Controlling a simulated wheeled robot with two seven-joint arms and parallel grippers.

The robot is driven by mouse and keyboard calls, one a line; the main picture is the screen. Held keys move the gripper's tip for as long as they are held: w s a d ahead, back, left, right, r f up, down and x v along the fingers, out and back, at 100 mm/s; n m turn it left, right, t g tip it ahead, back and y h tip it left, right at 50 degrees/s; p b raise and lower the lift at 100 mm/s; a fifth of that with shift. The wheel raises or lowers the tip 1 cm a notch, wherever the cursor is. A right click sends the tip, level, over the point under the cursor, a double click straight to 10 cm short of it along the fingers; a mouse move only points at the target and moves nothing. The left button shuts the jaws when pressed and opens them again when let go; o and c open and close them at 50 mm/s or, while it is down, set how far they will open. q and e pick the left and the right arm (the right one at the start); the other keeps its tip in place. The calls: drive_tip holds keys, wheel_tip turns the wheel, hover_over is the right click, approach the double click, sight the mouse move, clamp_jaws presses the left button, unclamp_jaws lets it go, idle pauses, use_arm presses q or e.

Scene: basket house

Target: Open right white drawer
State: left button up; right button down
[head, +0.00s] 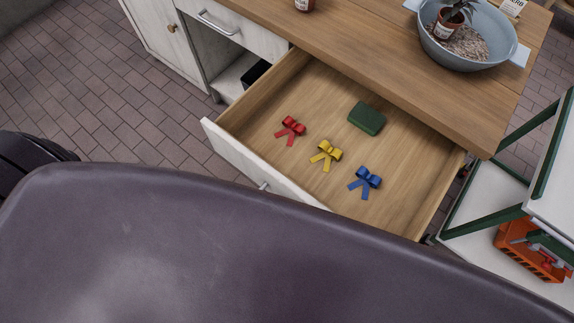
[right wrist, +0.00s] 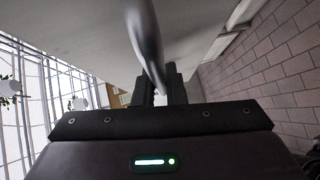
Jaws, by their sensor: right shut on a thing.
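The right white drawer (head: 258,160) is pulled well out from under the wooden worktop in the head view. Its white front faces the lower left, and part of it is hidden behind my own dark body part. A bit of its metal handle (head: 263,186) shows at that edge. In the right wrist view the handle (right wrist: 146,42) is a blurred silver bar running between the fingers of my right gripper (right wrist: 160,80), which is shut on it. The right gripper is hidden in the head view. My left gripper is in neither view.
Red (head: 290,129), yellow (head: 326,154) and blue (head: 365,182) bows and a green block (head: 367,118) lie in the drawer. A shut drawer (head: 235,27) is to the left. A bowl (head: 468,45) stands on the worktop (head: 350,55). A green-framed shelf (head: 500,205) stands close on the right.

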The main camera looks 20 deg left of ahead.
drive_tip(key=shift+s, duration=0.2)
drive_tip(key=c, duration=1.5)
unclamp_jaws()
drive_tip(key=shift+a, duration=0.1)
